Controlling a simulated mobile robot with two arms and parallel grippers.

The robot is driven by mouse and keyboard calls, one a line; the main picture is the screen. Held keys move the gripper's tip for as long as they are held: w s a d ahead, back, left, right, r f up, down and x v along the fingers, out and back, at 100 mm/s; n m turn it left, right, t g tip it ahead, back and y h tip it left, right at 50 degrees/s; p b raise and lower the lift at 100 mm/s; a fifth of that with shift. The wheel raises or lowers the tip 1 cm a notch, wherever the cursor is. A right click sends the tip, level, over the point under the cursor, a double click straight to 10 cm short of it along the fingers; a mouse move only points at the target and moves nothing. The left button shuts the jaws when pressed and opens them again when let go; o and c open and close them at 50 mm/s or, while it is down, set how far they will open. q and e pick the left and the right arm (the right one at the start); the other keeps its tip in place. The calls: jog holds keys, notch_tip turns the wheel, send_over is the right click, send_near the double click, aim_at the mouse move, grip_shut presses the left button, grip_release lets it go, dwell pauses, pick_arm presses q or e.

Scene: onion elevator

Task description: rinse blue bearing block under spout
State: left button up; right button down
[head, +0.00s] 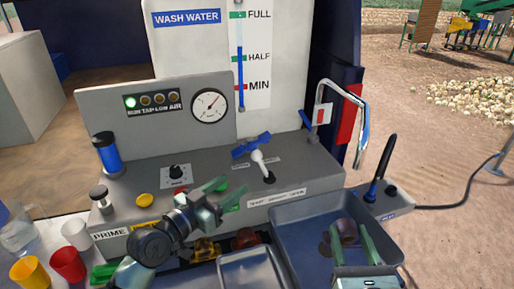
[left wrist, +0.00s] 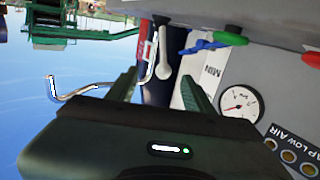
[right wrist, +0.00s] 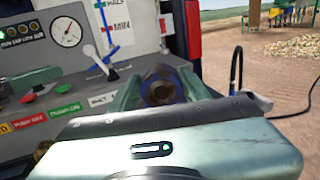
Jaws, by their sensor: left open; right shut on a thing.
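My right gripper (head: 358,238) is shut on a round, brown-stained piece (head: 347,231) over the grey basin (head: 290,213). In the right wrist view, this bearing block (right wrist: 160,82) sits between the fingers (right wrist: 160,90) and shows dark blue among brown patches. The chrome spout (head: 362,130) curves down behind the basin, apart from the held block. My left gripper (head: 228,193) is open and empty in front of the grey control panel, near the white lever (head: 262,166). In the left wrist view its fingers (left wrist: 155,88) are spread with nothing between them.
The panel carries a gauge (head: 209,106), a blue handle (head: 251,146) and a blue cylinder (head: 108,154). A black-handled device (head: 381,170) stands right of the basin. A red cup (head: 68,265) and a yellow cup (head: 31,273) stand at the lower left.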

aim_at(253, 158)
jog(key=shift+w+r, duration=0.15)
jog(key=shift+w, duration=0.15)
jog(key=shift+r, duration=0.1)
pick_arm(q)
jog(key=shift+t, duration=0.3)
jog(key=x, duration=0.4)
jog(key=r+p+x, duration=0.1)
jog(key=x, duration=0.3)
jog(key=r+p+x, duration=0.1)
jog(key=x, duration=0.4)
jog(key=shift+w+a+r, duration=0.1)
jog(key=shift+w+a, duration=0.2)
jog(key=shift+w, duration=0.05)
pick_arm(e)
notch_tip(253, 158, up, 2)
jog(key=shift+s, duration=0.1)
pick_arm(q)
grip_shut()
